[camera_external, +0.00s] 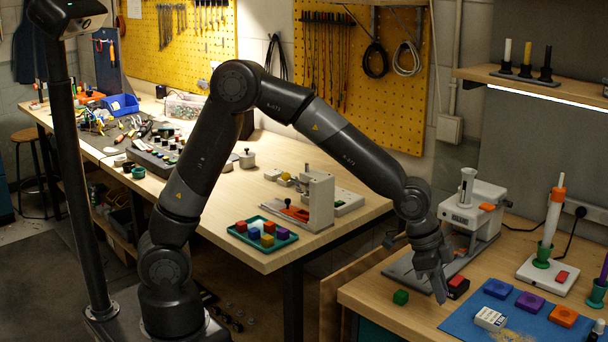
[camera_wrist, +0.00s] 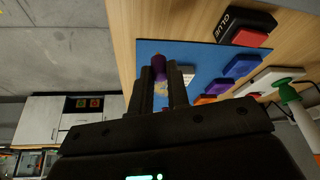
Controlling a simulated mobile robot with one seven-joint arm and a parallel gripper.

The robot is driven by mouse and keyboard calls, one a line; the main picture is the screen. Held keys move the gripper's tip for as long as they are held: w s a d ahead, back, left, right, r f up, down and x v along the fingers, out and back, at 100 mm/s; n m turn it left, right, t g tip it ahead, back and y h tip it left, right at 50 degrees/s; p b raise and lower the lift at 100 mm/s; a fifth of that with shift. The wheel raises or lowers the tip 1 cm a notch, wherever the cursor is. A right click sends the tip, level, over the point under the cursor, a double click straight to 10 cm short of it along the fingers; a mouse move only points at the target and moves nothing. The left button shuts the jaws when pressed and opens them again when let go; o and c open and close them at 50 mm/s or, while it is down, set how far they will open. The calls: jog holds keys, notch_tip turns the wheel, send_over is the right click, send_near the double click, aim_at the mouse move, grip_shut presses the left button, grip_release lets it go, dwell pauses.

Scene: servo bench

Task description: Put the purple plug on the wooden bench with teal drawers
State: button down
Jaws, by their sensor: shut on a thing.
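My gripper (camera_external: 437,287) points down over the right-hand wooden bench (camera_external: 362,294), whose teal front (camera_external: 374,331) shows below its top. In the wrist view, my two fingers (camera_wrist: 160,82) are closed around a narrow purple plug (camera_wrist: 158,62), which shows between the fingertips. The fingers hide part of it. In the external view, I cannot make out the plug at the gripper. How high it is above the bench top is hard to tell.
A blue mat (camera_external: 457,322) holds blue (camera_external: 497,288), purple (camera_external: 530,302) and orange (camera_external: 562,316) blocks and a small white box (camera_external: 490,318). A press (camera_external: 470,214) stands behind.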

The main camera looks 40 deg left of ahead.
jog(key=shift+f, duration=1.85)
jog(key=shift+f, duration=0.1)
jog(key=c, duration=1.4)
grip_release()
jog(key=v, duration=1.2)
